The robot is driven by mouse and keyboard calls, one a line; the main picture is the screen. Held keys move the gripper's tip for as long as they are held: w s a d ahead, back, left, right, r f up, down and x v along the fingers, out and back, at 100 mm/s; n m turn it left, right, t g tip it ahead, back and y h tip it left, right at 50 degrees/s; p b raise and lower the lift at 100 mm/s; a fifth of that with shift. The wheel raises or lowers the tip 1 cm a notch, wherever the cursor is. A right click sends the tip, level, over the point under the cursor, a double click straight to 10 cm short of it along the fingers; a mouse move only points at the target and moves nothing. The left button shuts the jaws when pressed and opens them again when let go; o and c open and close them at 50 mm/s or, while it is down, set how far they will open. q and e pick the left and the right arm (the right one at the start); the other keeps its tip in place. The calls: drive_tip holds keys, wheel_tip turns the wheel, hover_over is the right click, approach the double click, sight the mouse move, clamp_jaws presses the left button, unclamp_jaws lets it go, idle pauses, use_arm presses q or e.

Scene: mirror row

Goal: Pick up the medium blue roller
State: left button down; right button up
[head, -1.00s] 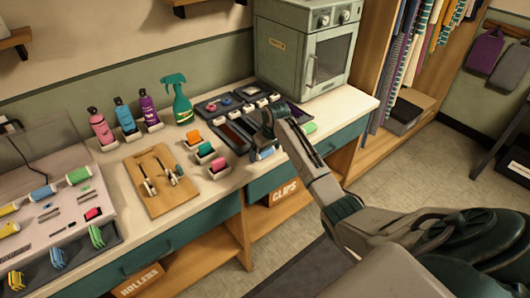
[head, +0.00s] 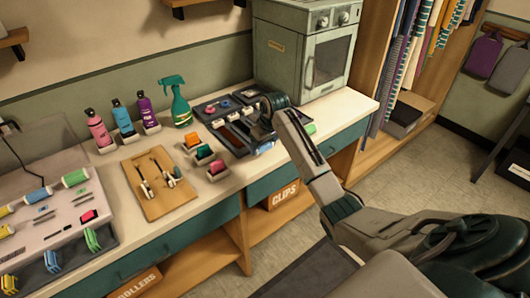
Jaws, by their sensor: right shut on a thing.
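My right gripper (head: 262,134) is over the right part of the counter, by the dark trays and near the counter's front edge. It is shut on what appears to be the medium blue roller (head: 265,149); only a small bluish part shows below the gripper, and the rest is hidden. Another blue roller (head: 41,194) lies on the roller heater (head: 62,222) at the left, with green and yellow rollers beside it. My left gripper is out of view.
The counter (head: 222,188) also holds a wooden board (head: 157,195) with clips, several small rollers in holders, a green spray bottle (head: 176,103), coloured bottles and an oven-like cabinet (head: 305,50). A green item (head: 309,128) lies right of my right gripper.

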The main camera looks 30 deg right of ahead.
drive_tip(key=s+a+b, duration=0.1)
drive_tip(key=s+a, duration=0.2)
drive_tip(key=a, duration=0.4)
drive_tip(key=s+a+r+b, duration=0.1)
drive_tip(key=s+a+b, duration=0.1)
drive_tip(key=a, duration=0.5)
drive_tip(key=shift+s, duration=0.8)
drive_tip(key=shift+r, duration=0.1)
